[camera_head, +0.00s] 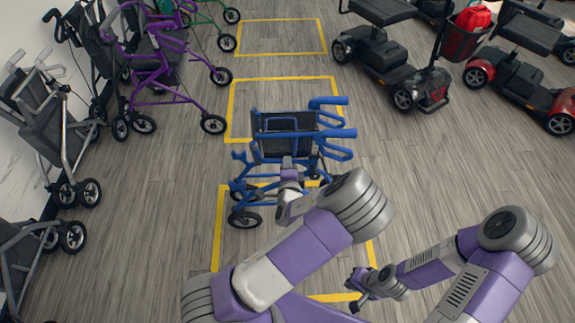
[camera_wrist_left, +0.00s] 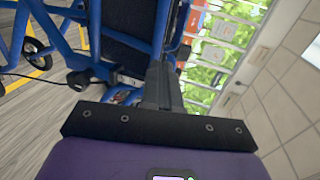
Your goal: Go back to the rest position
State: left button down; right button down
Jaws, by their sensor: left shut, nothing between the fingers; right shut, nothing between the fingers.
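My left gripper (camera_head: 289,162) is shut and empty in front of the seat side of a blue rollator (camera_head: 284,122). In the left wrist view its closed dark fingers (camera_wrist_left: 162,80) stand before the rollator's blue frame (camera_wrist_left: 62,35) and dark panel. I cannot tell whether they touch it. The rollator stands upright, across the line between two yellow floor boxes, its lower part partly hidden by my left arm. My right gripper (camera_head: 354,284) is shut and empty, low at the front of the near yellow box (camera_head: 218,230), apart from the rollator.
A purple rollator (camera_head: 165,62) and grey rollators (camera_head: 52,125) line the left wall. A black scooter (camera_head: 385,62) and a red scooter (camera_head: 515,75) stand at the right. The far yellow box (camera_head: 280,37) is empty. Wooden floor is clear between the rollator and the scooters.

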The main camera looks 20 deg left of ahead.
pick_arm(q)
jog(key=shift+v, duration=0.8)
jog(key=shift+f, duration=0.1)
jog(key=s+f+n+g+h, duration=0.3)
jog(key=s+f+n+g, duration=0.55)
jog(key=f, duration=0.65)
jog(key=s+d+f+n+g+h, duration=0.2)
jog(key=s+d+n+g+h, duration=0.2)
jog(key=s+d+n+h, duration=0.3)
jog(key=shift+s+d+f+h, duration=0.3)
jog(key=shift+s+d, duration=1.6)
jog(key=shift+s, duration=1.15)
jog(key=shift+g, duration=0.25)
